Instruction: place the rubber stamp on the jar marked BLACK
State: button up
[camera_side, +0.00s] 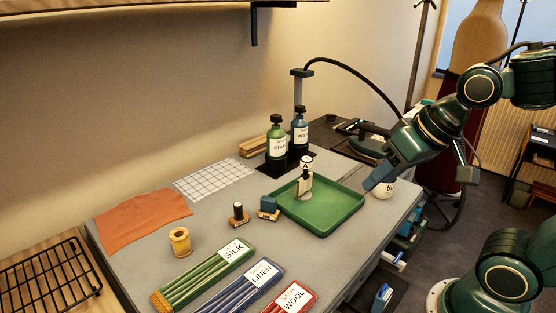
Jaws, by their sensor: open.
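A small rubber stamp (238,215) with a dark upright handle and a wooden base appears to stand on the grey table, left of the green tray. A white jar (384,192) stands at the table's right edge. Its dark lettering shows only in part and seems to begin with "BL"; the rest and the jar's top are hidden by my gripper. My gripper (376,180) is in front of or over this jar, its fingers open. I see nothing between them, and I cannot tell whether they touch the jar.
The green tray (341,212) holds a pale upright piece (304,184) marked "A". A blue-topped block (268,206) sits beside the stamp. Labelled bottles (277,146) stand behind. A thread spool (180,242) and SILK, LINEN and WOOL trays (207,277) are in front.

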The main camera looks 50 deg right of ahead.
jog(key=w+a+f+m+y, duration=0.2)
jog(key=w+f+m, duration=0.2)
jog(key=w+m, duration=0.3)
jog(key=m+t+y, duration=0.2)
jog(key=m+t, duration=0.3)
jog(key=m, duration=1.6)
send_near(270, 199)
jog(key=a+x, duration=0.1)
jog(key=x, duration=0.2)
jog(key=shift+d+f+m, duration=0.1)
jog(key=shift+d+m, duration=0.45)
jog(key=shift+m, duration=0.05)
jog(key=shift+x, duration=1.3)
jog(key=shift+x, duration=2.5)
